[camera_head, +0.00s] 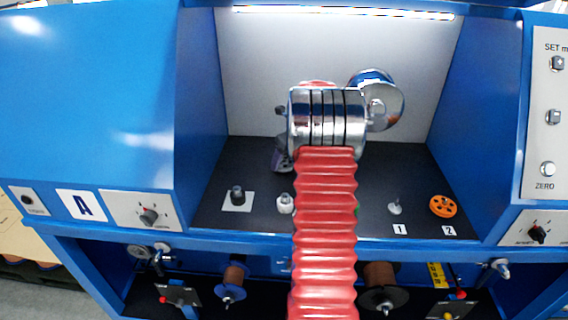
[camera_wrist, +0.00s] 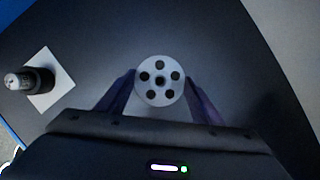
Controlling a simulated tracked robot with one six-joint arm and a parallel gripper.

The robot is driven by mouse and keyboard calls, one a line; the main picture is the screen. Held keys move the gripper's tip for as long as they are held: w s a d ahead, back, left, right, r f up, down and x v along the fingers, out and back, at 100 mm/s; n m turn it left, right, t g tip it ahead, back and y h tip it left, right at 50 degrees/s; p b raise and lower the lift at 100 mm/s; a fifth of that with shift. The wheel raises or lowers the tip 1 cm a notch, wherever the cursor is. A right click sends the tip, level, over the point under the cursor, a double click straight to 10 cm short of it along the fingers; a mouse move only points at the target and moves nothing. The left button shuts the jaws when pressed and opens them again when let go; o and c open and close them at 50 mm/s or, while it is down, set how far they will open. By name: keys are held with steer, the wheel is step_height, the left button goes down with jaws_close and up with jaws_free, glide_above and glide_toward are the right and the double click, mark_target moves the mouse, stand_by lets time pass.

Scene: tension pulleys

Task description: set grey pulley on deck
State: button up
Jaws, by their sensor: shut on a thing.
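The grey pulley (camera_wrist: 160,80) is a pale disc with a ring of dark holes and a dark centre. In the wrist view it sits between the two purple fingers of my gripper (camera_wrist: 160,88), which are shut on it from both sides. The dark deck (camera_wrist: 220,50) lies behind it; I cannot tell how far the pulley is from the surface. In the head view my red ribbed arm with its metal end covers the middle of the deck (camera_head: 375,205).
A black knob on a white square (camera_head: 238,197) stands at the deck's left; it also shows in the wrist view (camera_wrist: 38,80). An orange pulley (camera_head: 443,206) and a bare peg (camera_head: 395,207) stand right, by labels 2 and 1. Blue walls flank the deck.

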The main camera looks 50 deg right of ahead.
steer(key=shift+f, duration=0.6)
steer(key=shift+f, duration=0.1)
steer(key=o, duration=1.2)
steer(key=v, duration=1.2)
steer(key=shift+w+a, duration=0.1)
steer(key=shift+a, duration=0.05)
